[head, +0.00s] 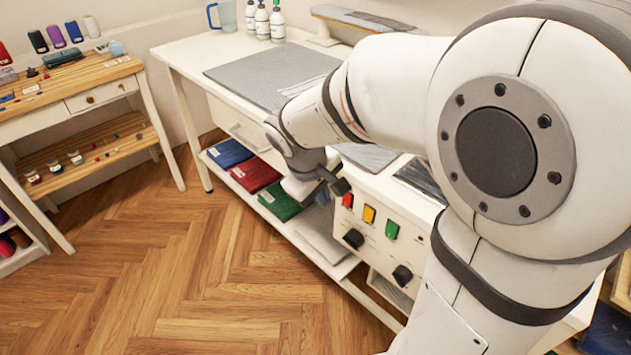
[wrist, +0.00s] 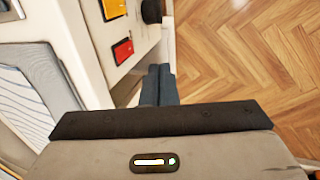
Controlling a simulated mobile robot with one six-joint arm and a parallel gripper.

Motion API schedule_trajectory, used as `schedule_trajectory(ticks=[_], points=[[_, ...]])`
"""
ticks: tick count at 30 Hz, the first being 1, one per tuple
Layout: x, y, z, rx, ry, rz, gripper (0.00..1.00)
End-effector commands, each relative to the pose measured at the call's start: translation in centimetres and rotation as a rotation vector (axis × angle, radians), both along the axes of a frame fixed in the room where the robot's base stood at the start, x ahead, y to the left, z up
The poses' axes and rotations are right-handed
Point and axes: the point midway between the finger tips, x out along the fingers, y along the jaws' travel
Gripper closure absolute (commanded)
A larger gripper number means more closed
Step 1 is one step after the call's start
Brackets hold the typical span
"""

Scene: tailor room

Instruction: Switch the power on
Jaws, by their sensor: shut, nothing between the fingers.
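A white control panel (head: 372,240) on the front of the white unit carries a red switch (head: 347,200), a yellow switch (head: 369,214) and a green switch (head: 392,230) in a row. Below them are two black knobs, a left one (head: 353,238) and a right one (head: 402,275). My gripper (head: 322,198) is shut and empty, just left of the red switch and apart from it. In the wrist view the closed fingers (wrist: 158,76) are beside the panel, near the red switch (wrist: 122,50); the yellow switch (wrist: 112,8) is cut off above. Which switch is the power is not readable.
The white table (head: 180,58) bears a grey mat (head: 265,78) and bottles. Its lower shelf (head: 285,228) holds blue, red and green folded cloths. A wooden sewing table (head: 60,85) stands left. The wooden floor (head: 190,270) in front is clear.

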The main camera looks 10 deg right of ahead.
Motion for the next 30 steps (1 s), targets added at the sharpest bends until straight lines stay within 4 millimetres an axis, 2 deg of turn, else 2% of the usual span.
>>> schedule_trajectory(ticks=[1, 7, 15, 30], points=[[0.1, -0.4, -1.5, -0.001, 0.005, -0.002, 1.00], [0.9, -1.5, -5.5, 0.000, 0.004, -0.001, 1.00], [2.8, -4.2, -5.4, 0.001, 0.000, -0.002, 1.00], [3.1, -4.8, -5.5, -0.003, -0.003, -0.002, 1.00]])
